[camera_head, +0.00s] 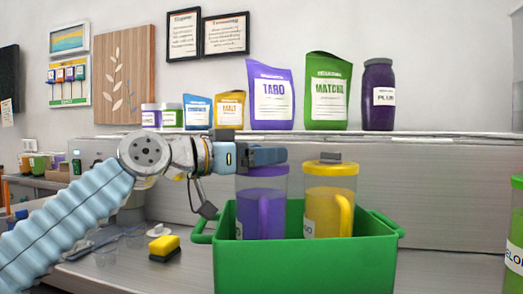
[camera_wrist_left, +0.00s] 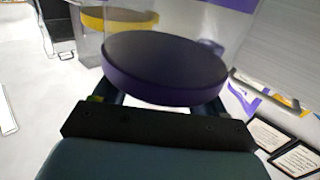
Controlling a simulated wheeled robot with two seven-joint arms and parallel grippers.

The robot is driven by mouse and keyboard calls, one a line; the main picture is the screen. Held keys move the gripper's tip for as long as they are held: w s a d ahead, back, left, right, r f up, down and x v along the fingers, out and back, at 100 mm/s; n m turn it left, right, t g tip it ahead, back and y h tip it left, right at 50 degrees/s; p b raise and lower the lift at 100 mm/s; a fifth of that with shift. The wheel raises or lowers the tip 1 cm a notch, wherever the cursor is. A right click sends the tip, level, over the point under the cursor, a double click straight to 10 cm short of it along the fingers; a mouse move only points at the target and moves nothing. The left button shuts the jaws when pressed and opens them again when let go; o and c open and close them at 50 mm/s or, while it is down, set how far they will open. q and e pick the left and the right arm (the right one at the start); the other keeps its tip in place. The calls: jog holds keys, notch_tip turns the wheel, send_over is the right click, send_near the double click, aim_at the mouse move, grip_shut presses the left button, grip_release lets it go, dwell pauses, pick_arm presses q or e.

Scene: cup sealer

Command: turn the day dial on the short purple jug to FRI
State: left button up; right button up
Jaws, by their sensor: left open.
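The purple jug (camera_head: 262,213) stands in a green crate (camera_head: 305,262), with a clear upper part and a purple lid (camera_head: 262,170). The lid shows as a dark purple disc in the left wrist view (camera_wrist_left: 165,68). My left gripper (camera_head: 268,156) reaches in from the left and is open at the top of this lid. Its fingers (camera_wrist_left: 160,104) lie partly behind the lid's edge in the wrist view. The day dial and its lettering are hidden by the gripper, so I cannot tell its setting or whether the fingers touch it. My right gripper is not in view.
A yellow jug (camera_head: 329,205) with a grey dial (camera_head: 330,157) stands close to the right in the same crate. A shelf (camera_head: 420,138) with pouches and a plum jar (camera_head: 378,95) runs behind. A yellow sponge (camera_head: 164,246) lies left; a green container (camera_head: 515,235) is far right.

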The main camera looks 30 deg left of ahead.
pick_arm(q)
jog(key=shift+w, duration=0.1)
jog(key=c, duration=1)
jog(key=shift+f+n+y+b, duration=0.2)
jog(key=shift+n+y+b, duration=0.25)
jog(key=shift+b, duration=0.35)
jog(key=shift+r+n+t+y+b, duration=0.15)
jog(key=shift+n+t+y+b, duration=0.3)
jog(key=shift+y, duration=0.4)
jog(key=o, duration=1)
